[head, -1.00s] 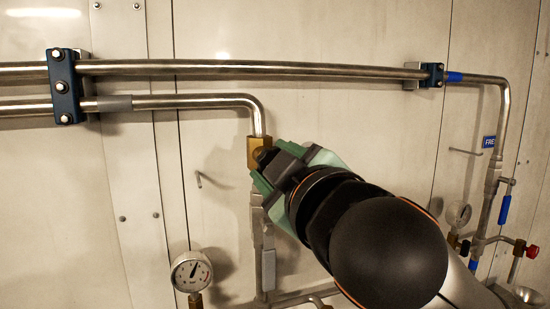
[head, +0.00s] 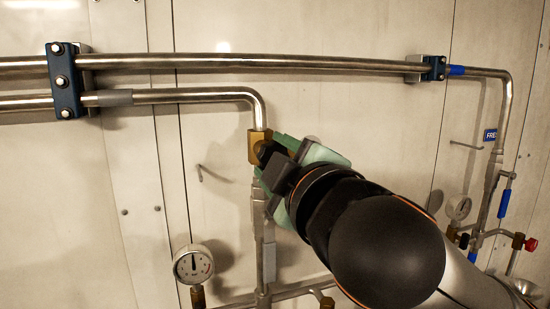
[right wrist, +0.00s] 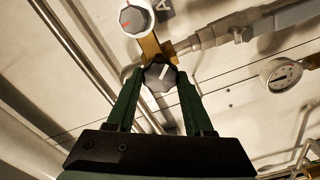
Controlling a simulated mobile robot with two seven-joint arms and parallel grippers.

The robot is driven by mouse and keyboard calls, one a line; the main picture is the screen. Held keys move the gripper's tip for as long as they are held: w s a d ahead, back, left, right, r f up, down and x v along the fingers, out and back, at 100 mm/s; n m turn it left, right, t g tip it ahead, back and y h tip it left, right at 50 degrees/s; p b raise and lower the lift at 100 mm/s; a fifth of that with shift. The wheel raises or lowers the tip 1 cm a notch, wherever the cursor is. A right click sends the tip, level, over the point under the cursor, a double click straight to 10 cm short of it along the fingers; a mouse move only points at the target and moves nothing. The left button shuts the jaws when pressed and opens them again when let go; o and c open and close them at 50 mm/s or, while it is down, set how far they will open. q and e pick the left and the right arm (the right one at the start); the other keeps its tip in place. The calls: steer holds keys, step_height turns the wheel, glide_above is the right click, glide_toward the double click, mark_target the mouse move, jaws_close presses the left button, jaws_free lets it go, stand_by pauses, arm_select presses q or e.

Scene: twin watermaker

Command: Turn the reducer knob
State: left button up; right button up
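The reducer knob (right wrist: 160,76) is dark with a white pointer line and sits at the end of a brass body (right wrist: 152,47) in the right wrist view. The brass body (head: 256,147) also shows in the head view, at the bottom of a bent steel pipe. My right gripper (right wrist: 160,80) has its two green fingers on opposite sides of the knob, and they appear to touch it. In the head view my right gripper (head: 267,157) reaches the brass body from the lower right, and the knob is mostly hidden. My left gripper is not in view.
A pressure gauge (head: 193,264) stands at the lower left. Steel pipes (head: 250,60) run across the pale wall panel, held by a blue clamp (head: 64,80). Valves with blue handles (head: 503,203) are at the right. Another grey knob (right wrist: 133,18) shows in the wrist view.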

steer(key=o, duration=0.5)
steer(key=shift+c, duration=0.2)
steer(key=b+v, duration=0.1)
steer(key=v, duration=1.1)
steer(key=shift+s, duration=0.25)
